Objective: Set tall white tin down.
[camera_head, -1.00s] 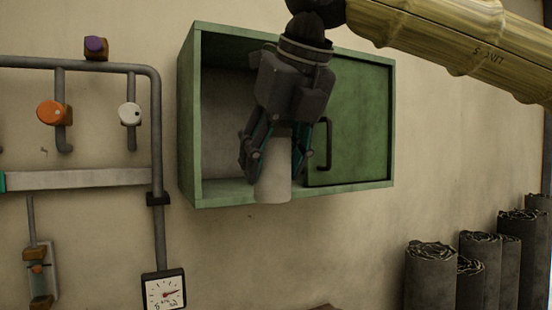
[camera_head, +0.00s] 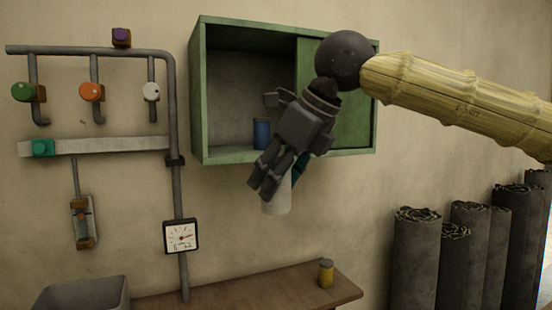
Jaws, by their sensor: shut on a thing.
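My gripper (camera_head: 282,180) is shut on the tall white tin (camera_head: 277,197), a pale cylinder whose lower part shows below the fingers. The fingers hide its upper part. The gripper and tin are tilted and in front of the lower edge of the green wall cabinet (camera_head: 198,100). The tin hangs in the air, above the wooden shelf (camera_head: 240,297) in the picture and apart from it.
A blue tin (camera_head: 261,133) stands in the open left part of the cabinet; its sliding door (camera_head: 352,100) covers the right. A yellow tin (camera_head: 326,273) stands near the shelf's right end. A grey bin (camera_head: 82,294) is at lower left. Pipes (camera_head: 175,110) and a gauge (camera_head: 181,237) line the wall; dark rolls (camera_head: 416,260) stand at right.

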